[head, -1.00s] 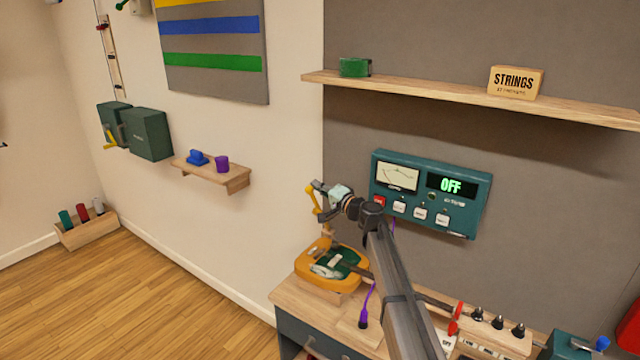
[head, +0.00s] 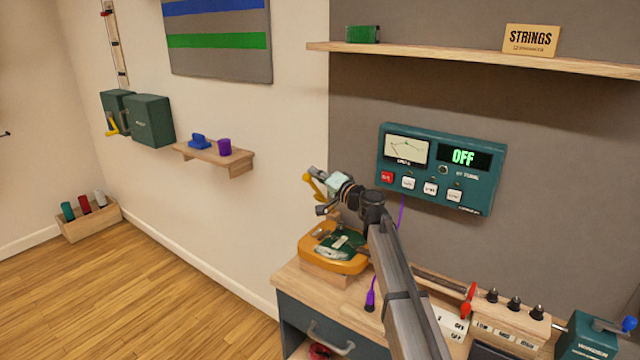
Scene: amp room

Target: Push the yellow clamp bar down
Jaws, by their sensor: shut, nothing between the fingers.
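A yellow bar (head: 313,187) stands tilted beside the end of my arm in the head view, above an orange-yellow device with a green top (head: 335,250) on the bench. I take it for the clamp bar; its lower end and mount are hard to make out. My gripper (head: 320,177) is shut and empty, close to the yellow bar on its upper right. I cannot tell whether they touch. My own wrist and arm hide part of the bench behind.
A teal meter panel (head: 437,168) reading OFF hangs right of my wrist. A purple plug (head: 370,299) stands on the bench (head: 295,270). A wooden block with black knobs (head: 510,320) lies to the right. The wall shelf (head: 480,60) is above. Open floor lies left.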

